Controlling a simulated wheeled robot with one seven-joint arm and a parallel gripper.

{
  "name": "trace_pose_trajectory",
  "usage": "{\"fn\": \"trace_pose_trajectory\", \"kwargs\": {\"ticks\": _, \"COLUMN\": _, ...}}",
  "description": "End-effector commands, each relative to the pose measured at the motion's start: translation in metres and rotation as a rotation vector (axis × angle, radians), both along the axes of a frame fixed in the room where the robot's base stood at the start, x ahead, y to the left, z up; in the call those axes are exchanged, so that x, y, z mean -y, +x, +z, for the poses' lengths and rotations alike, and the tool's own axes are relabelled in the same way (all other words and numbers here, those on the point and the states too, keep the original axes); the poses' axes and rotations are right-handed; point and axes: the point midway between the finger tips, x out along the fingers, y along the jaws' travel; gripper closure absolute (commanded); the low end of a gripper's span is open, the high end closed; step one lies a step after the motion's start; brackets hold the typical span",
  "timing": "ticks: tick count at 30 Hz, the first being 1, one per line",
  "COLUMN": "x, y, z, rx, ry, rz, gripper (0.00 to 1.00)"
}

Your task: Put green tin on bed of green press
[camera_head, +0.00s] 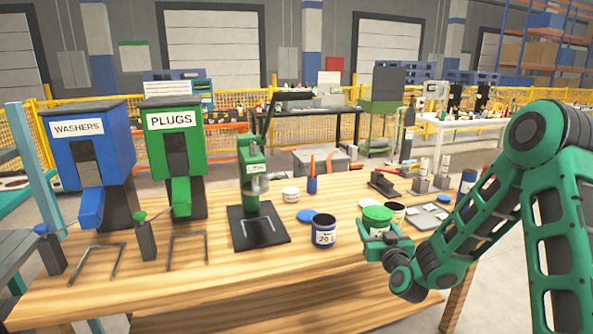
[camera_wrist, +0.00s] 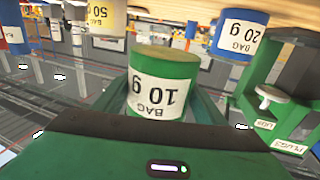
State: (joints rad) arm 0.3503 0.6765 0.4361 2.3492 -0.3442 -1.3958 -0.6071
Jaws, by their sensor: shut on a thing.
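The green tin (camera_head: 377,216) is at the right part of the wooden table. In the wrist view, the green tin (camera_wrist: 162,85) appears upside down with a white "BAG 10 g" label. My gripper (camera_head: 385,242) is shut on it, with fingers on either side. I cannot tell whether the tin clears the tabletop. The green press (camera_head: 253,180) stands left of the tin, toward the table's middle. Its bed (camera_head: 246,236) is a black plate with a U-shaped metal guide, and no tin stands on it.
A blue tin (camera_head: 324,236) stands between my gripper and the press, with a blue lid (camera_head: 306,216) behind it. The washers (camera_head: 105,150) and plugs (camera_head: 190,150) dispensers stand left. The table front (camera_head: 270,290) is clear.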

Motion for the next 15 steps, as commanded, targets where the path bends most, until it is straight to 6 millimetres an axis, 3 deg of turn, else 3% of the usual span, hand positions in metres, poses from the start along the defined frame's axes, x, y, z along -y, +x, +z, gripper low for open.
{"fn": "trace_pose_trajectory", "kwargs": {"ticks": 15, "x": 0.008, "y": 0.007, "z": -0.011, "rx": -0.001, "ry": -0.002, "rz": -0.008, "gripper": 0.59}}
